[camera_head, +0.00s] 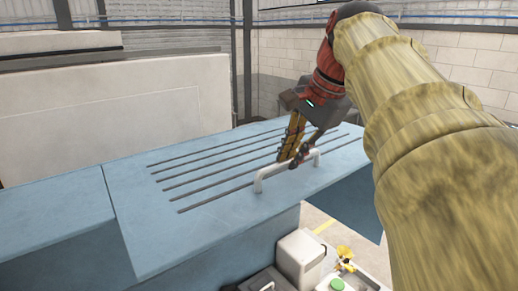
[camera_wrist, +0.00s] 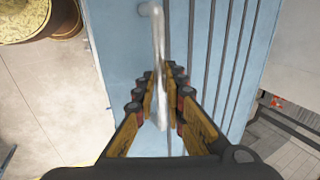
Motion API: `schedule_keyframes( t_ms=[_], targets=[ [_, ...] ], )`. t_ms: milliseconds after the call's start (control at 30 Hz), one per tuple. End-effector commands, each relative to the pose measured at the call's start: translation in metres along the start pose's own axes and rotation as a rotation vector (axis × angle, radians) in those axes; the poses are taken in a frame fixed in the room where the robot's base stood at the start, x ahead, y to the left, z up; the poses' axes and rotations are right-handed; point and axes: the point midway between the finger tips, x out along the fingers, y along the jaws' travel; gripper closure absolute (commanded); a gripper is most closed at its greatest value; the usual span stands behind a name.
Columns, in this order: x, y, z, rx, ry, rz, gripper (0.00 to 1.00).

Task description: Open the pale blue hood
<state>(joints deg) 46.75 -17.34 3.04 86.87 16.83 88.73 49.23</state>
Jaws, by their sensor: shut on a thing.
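The pale blue hood (camera_head: 150,233) is a broad panel with several long dark slots, and it fills the middle of the head view. Its surface also shows in the wrist view (camera_wrist: 188,22). A white bar handle (camera_head: 262,180) stands up from the hood near its front edge; in the wrist view the handle (camera_wrist: 157,35) runs between my fingers. My gripper (camera_head: 296,156) is shut on the handle, with its yellow fingers on either side of it (camera_wrist: 160,90). The fingers hide part of the handle. I cannot tell whether the hood is raised.
A blue panel (camera_head: 50,218) adjoins the hood at left, across a seam. Below the front edge are a grey-white box (camera_head: 299,257) and a green cap (camera_head: 337,284). A large pale block (camera_head: 100,115) stands behind.

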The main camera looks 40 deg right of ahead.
Motion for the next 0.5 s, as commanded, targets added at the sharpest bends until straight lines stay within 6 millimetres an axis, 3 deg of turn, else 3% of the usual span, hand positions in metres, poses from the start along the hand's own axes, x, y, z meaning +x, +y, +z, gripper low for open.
schedule_keyframes(
  t_ms=[100,400,433,500],
  targets=[
    [0.0034,0.0094,0.0,0.002,-0.002,0.003,1.0],
    [0.002,0.0091,0.0006,0.0,-0.003,0.002,1.0],
    [0.002,0.009,0.0006,0.0,-0.003,0.002,0.87],
    [0.0019,0.0089,0.0006,0.0,-0.003,0.002,0.83]
  ],
)
